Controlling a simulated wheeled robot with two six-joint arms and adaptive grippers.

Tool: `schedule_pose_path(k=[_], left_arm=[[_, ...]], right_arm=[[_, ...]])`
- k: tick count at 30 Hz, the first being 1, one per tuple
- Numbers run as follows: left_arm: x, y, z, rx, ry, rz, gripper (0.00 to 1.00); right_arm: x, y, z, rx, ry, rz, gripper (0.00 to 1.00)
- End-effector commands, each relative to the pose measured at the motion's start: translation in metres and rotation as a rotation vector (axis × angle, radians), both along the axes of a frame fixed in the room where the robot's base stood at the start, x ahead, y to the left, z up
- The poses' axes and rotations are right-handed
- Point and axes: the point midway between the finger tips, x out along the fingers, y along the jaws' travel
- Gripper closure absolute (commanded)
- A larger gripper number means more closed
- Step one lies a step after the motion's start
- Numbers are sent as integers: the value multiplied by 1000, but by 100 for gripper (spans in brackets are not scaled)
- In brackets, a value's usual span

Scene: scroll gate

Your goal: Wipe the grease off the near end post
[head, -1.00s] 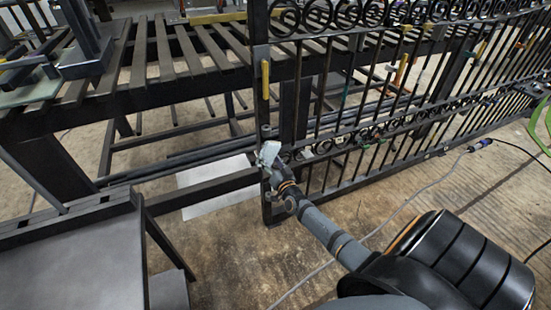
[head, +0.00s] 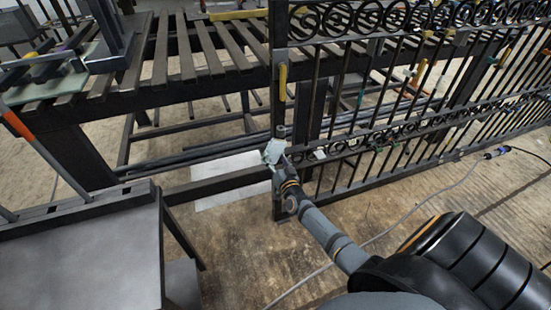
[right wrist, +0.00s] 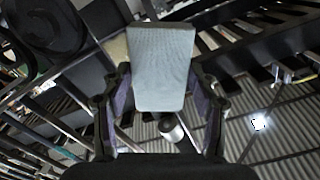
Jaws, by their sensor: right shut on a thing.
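The near end post (head: 279,50) is the dark upright at the left end of the scroll gate (head: 350,80). My right gripper (head: 279,164) is shut on a pale blue-grey pad (head: 272,150), low in front of the post. In the right wrist view the pad (right wrist: 160,65) sits between both fingers of the gripper (right wrist: 160,108). It overlaps the post in the head view; contact cannot be told. A tan patch (right wrist: 116,50) shows beside the pad in the wrist view; I cannot tell whether it is grease. My left gripper is out of view.
A slatted dark bench (head: 190,60) runs behind the gate. A grey-topped table (head: 85,255) stands at the lower left, with an orange and grey rod (head: 15,124) above it. A yellow-handled item (head: 283,83) is on the post. A cable (head: 400,210) crosses the floor at right.

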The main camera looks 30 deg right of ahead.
Motion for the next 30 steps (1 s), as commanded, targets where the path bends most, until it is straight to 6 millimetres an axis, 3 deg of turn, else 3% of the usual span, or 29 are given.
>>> schedule_pose_path(k=[5,13,22,30], left_arm=[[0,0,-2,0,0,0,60],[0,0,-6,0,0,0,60],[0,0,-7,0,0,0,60],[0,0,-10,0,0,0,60]], right_arm=[[-1,-4,-2,-1,2,0,66],[-5,-29,-3,-2,3,0,66],[-6,-37,-2,-2,1,-1,66],[-13,-61,-1,-2,0,0,66]])
